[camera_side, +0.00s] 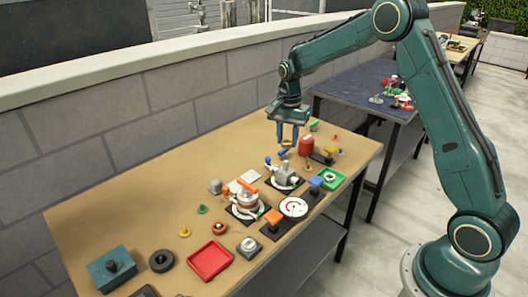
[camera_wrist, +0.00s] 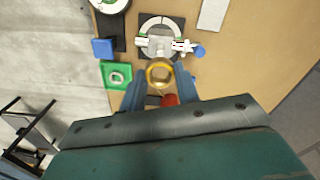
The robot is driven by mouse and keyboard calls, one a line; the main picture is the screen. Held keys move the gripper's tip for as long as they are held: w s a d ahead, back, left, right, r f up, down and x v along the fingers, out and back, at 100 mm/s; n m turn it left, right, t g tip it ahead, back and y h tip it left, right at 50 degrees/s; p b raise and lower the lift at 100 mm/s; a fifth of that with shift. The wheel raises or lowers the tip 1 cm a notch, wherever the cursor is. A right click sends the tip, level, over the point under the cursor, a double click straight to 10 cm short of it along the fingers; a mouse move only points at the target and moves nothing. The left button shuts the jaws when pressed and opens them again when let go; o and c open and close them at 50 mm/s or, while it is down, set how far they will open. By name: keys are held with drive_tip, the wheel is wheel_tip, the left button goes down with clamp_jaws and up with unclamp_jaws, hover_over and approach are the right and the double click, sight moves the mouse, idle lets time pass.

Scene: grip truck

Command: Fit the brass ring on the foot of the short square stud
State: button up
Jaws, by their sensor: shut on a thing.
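My gripper (camera_wrist: 159,80) is shut on a brass ring (camera_wrist: 160,73), which shows face-on between the two blue fingers in the wrist view. In the side view my gripper (camera_side: 287,146) hangs above the far part of the tan table, with the ring (camera_side: 286,143) small between its fingertips. I cannot tell for sure which piece is the short square stud. A green square piece with a pale centre (camera_wrist: 117,76) lies left of the ring in the wrist view and also shows in the side view (camera_side: 329,179).
A red canister (camera_side: 306,146) stands close to the right of my gripper. White clamp-like fixtures (camera_side: 284,175) sit on dark plates nearby. A blue block (camera_side: 315,183), a round dial (camera_side: 293,207) and a red tray (camera_side: 210,260) are nearer.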

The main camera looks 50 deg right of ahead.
sight(286, 161)
drive_tip(key=shift+f, duration=0.15)
drive_tip(key=shift+f, duration=2.3)
drive_tip(key=shift+f, duration=2.2)
idle(1.8)
drive_tip(key=o, duration=1.4)
drive_tip(key=shift+o, duration=0.2)
drive_tip(key=shift+r, duration=0.15)
